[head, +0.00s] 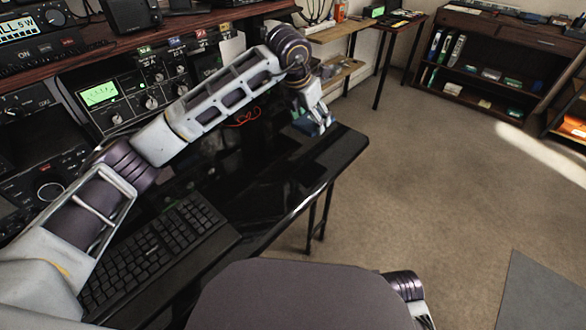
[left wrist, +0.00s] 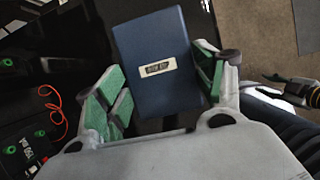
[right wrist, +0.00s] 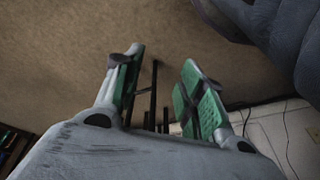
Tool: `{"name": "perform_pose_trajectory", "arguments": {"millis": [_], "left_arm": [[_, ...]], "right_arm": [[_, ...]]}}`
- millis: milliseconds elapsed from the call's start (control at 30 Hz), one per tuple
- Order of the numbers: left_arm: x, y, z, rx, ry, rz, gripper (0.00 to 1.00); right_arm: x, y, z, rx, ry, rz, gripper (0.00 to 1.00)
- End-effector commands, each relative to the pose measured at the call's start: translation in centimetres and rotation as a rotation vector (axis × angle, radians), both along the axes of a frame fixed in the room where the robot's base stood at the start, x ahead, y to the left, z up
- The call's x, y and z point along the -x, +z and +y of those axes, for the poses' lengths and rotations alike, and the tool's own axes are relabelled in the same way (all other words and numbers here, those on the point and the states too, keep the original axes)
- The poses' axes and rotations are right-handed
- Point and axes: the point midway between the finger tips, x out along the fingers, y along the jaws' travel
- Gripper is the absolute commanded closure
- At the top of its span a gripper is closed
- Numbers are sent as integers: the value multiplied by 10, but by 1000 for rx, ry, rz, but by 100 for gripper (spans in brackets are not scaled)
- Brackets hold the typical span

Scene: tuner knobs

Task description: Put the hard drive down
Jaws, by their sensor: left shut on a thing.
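The hard drive (left wrist: 156,64) is a dark blue box with a pale label, between the green-padded fingers of my left gripper (left wrist: 160,75). The left gripper is shut on it. In the head view my left gripper (head: 312,116) holds the drive over the far right end of the black desk (head: 285,190). I cannot tell whether the drive touches the desk. In the right wrist view my right gripper (right wrist: 162,62) is open and empty, with carpet beyond it. Its fingers are out of the head view.
A black keyboard (head: 150,255) lies on the near part of the desk. Radio equipment (head: 125,98) stands along the left. A red cable (left wrist: 53,105) lies left of the drive. A shelf unit (head: 490,70) stands at the back right. Open carpet (head: 410,160) lies right of the desk.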

Motion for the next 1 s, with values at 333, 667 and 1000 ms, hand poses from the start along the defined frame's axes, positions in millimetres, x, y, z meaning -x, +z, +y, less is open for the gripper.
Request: {"name": "perform_pose_trajectory", "arguments": {"millis": [333, 667, 1000], "left_arm": [[-1, 1, -1, 1, 16, -1, 60], [0, -17, -1, 1, 16, 1, 60], [0, -58, -1, 2, 14, 0, 60]], "right_arm": [[1, 2, 0, -1, 1, -1, 60], [0, 6, 1, -5, 1, -10, 60], [1, 17, 3, -15, 1, -27, 60]]}}
